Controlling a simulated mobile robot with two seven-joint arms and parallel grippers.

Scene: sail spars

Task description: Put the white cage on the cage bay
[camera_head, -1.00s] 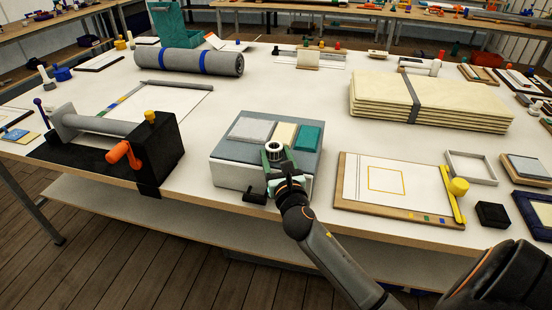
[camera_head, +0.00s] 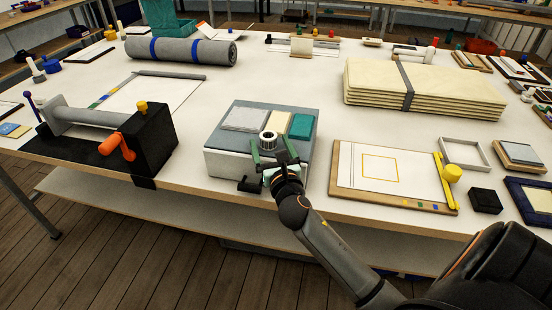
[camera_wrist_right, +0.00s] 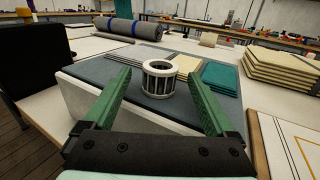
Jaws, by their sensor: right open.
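The white cage (camera_head: 268,141), a short round ring with upright bars and an open centre, stands upright on the grey-topped box (camera_head: 228,165). It also shows in the right wrist view (camera_wrist_right: 159,79). My right gripper (camera_wrist_right: 159,75) is open, with one green finger on each side of the cage and gaps visible between fingers and cage. In the head view the right gripper (camera_head: 271,146) reaches in over the box's front edge. No part is plainly marked as the cage bay, so I cannot tell its exact outline. My left gripper is not in view.
Grey, cream and teal (camera_head: 301,125) panels lie on the box top behind the cage. A black winder with an orange handle (camera_head: 121,150) stands left. A drawing board (camera_head: 385,173) lies right, stacked cream sheets (camera_head: 425,88) behind it. White table shows between them.

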